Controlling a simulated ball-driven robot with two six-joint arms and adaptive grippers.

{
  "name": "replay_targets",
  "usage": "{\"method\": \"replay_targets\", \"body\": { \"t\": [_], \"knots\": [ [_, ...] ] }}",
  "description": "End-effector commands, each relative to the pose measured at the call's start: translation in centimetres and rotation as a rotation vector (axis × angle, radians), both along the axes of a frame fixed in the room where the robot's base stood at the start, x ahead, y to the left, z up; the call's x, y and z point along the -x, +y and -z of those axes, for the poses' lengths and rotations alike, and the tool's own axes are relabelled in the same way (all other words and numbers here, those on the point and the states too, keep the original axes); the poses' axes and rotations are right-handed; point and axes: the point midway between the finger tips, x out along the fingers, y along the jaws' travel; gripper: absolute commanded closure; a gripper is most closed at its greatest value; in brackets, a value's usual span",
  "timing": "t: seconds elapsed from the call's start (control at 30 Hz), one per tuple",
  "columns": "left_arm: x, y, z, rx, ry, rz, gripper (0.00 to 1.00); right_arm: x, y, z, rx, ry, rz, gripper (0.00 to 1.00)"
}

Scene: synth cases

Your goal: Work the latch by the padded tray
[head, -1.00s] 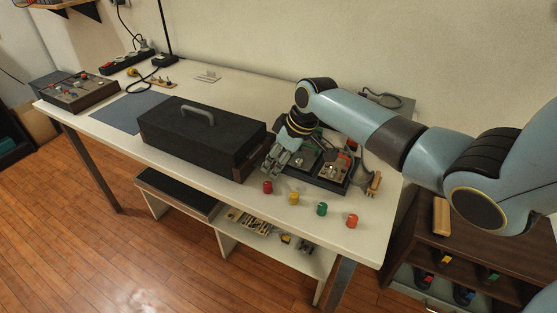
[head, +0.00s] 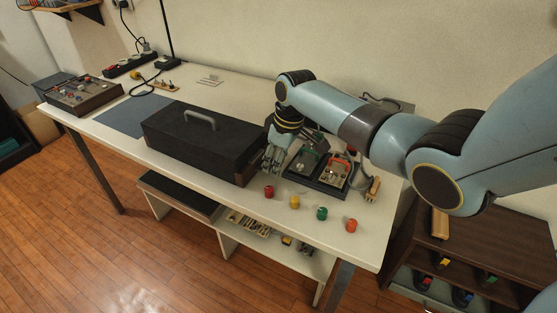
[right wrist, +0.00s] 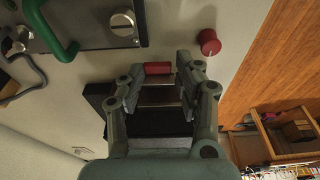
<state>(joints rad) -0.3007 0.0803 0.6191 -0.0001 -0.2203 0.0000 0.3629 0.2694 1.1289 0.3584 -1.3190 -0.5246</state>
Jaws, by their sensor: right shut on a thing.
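My right gripper (head: 271,168) is at the right end of the black case (head: 197,140), between it and the dark tray (head: 318,186) with the two handled units. In the right wrist view, the fingers of my right gripper (right wrist: 160,68) are closed around a red-ended metal piece (right wrist: 157,68), which looks like the latch. Its metal part lies between the fingers, by the black case (right wrist: 150,123). In the head view the gripper hides this piece. I cannot tell whether the latch is open or closed. My left gripper is out of view.
Red (head: 269,191), yellow (head: 294,202), green (head: 321,213) and orange-red (head: 351,225) knobs stand along the front table edge. A grey hose or cable lies at the tray's right. A blue mat (head: 130,118) and control box (head: 82,96) are at left.

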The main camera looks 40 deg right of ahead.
Motion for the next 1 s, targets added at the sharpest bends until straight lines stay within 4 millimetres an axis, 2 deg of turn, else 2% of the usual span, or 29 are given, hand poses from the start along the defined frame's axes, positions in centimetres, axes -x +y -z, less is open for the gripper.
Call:
{"method": "replay_targets", "body": {
  "t": [0.03,0.17,0.5,0.7,1.0],
  "knots": [
    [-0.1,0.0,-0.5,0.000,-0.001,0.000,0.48,-0.6,-0.2,-0.8,0.019,0.026,0.004,0.98],
    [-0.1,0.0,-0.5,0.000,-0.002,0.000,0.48,-1.0,0.0,-1.1,0.057,0.118,0.003,0.98],
    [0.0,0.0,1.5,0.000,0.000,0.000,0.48,-2.0,0.3,-1.7,0.140,0.312,0.004,0.98],
    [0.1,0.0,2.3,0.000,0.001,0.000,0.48,-2.3,0.3,-2.0,0.166,0.372,0.006,0.98],
    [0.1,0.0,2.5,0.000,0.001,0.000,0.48,-2.4,0.3,-2.2,0.178,0.392,0.006,0.98]
  ]
}}
